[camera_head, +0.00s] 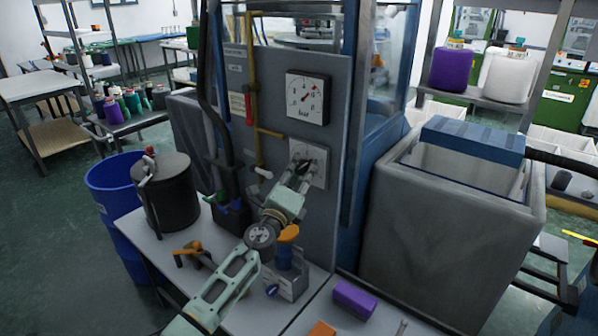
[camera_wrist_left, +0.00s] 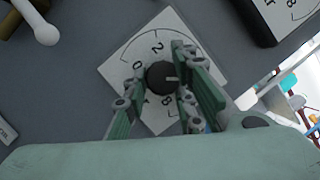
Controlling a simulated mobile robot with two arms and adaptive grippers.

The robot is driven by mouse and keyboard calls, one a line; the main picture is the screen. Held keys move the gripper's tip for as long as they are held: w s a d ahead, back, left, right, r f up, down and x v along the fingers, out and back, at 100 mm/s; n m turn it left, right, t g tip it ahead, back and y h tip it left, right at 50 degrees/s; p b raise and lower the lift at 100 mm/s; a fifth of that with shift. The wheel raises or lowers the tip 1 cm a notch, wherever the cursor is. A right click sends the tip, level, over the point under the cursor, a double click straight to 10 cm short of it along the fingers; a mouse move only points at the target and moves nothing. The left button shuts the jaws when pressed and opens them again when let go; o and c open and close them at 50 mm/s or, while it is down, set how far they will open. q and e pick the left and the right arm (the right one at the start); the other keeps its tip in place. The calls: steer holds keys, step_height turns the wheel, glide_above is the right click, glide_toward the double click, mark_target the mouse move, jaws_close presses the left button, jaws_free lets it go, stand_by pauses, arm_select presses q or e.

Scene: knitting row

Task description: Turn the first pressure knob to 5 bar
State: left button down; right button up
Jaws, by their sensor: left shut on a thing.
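The black pressure knob (camera_wrist_left: 160,77) sits on a white dial plate (camera_wrist_left: 138,47) with printed numbers, on the grey panel (camera_head: 262,80). My left gripper (camera_head: 300,168) reaches the plate, its fingers on either side of the knob and shut on it. In the left wrist view the knob's light mark points right, toward the right finger. The 2, 0 and 8 can be read; numbers at the right are hidden behind that finger. My right gripper is not in view.
A yellow pipe (camera_head: 255,90) and dark hoses run down the panel's left. Below is a table with a black drum (camera_head: 166,190), an orange-handled item (camera_head: 187,251) and a purple block (camera_head: 354,299). A large grey bin (camera_head: 440,235) stands to the right.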

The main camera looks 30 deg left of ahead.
arm_select(q)
steer(key=shift+f+n+g+p, duration=0.15)
steer(key=shift+n+g+p, duration=0.25)
steer(key=shift+n+p, duration=0.5)
steer(key=shift+f+n+y, duration=0.3)
steer(key=shift+f+n, duration=0.05)
steer(key=shift+n, duration=0.15)
steer(key=shift+d, duration=0.1)
steer(key=c, duration=1.8)
jaws_free()
steer(key=shift+c, duration=0.2)
steer(key=shift+o, duration=1.1)
steer(key=shift+s, duration=0.1)
steer(key=shift+r, duration=0.2)
